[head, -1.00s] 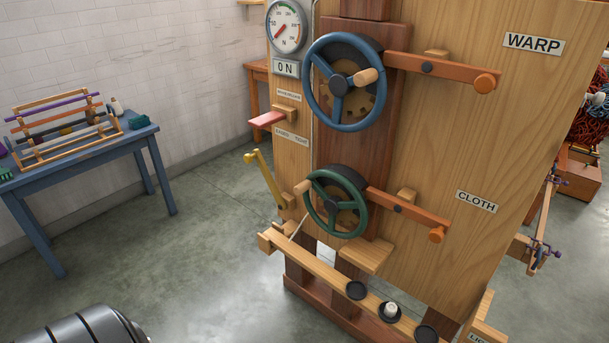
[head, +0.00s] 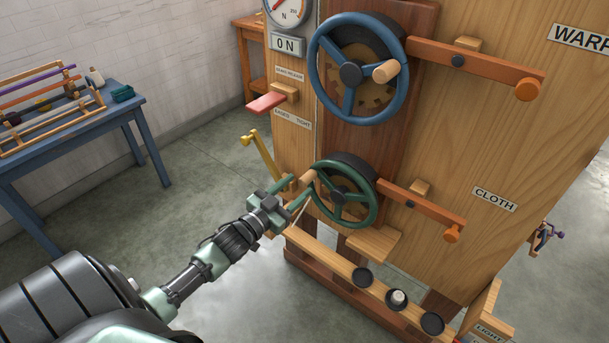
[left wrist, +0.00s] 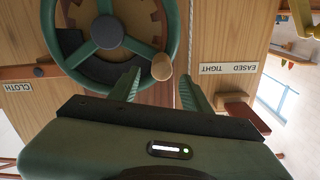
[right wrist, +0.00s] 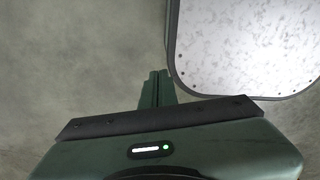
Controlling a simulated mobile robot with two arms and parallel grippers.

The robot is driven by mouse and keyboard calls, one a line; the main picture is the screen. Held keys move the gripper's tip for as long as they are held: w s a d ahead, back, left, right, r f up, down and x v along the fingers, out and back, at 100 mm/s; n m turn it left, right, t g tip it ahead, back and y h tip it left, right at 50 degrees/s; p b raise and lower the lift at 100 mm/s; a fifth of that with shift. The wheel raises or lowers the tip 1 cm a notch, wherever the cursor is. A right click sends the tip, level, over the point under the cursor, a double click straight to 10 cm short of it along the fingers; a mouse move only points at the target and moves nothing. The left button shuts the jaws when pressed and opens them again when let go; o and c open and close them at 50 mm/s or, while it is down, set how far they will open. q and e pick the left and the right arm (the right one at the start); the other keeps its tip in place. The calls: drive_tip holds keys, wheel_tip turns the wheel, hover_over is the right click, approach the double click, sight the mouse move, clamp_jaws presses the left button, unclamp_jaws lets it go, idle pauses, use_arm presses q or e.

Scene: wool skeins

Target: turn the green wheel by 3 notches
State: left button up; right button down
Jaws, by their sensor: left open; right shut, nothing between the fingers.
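The green wheel (head: 339,193) is mounted low on the wooden panel, with a dark toothed disc behind it and a wooden knob (head: 308,178) at its left rim. My left gripper (head: 296,188) is open right by this knob. In the left wrist view the wheel (left wrist: 107,32) fills the upper left, and the knob (left wrist: 162,67) shows between and beyond the two open fingertips (left wrist: 157,78). I cannot tell if a finger touches it. My right gripper (right wrist: 155,76) is shut and empty over grey floor, seen only in the right wrist view.
A blue wheel (head: 351,75) sits above, with an orange-tipped lever (head: 480,67) beside it. A similar lever (head: 420,208) stands right of the green wheel. A yellow crank (head: 262,158) and a red-pink pedal (head: 267,103) are at the left. A ledge with black cups (head: 362,277) runs below.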

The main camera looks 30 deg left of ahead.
sight(302, 183)
use_arm(q)
drive_tip(key=w, duration=0.5)
drive_tip(key=shift+d+f, duration=0.1)
drive_tip(key=shift+d, duration=0.05)
drive_tip(key=shift+c, duration=0.3)
clamp_jaws()
drive_tip(key=shift+f, duration=0.1)
idle(0.9)
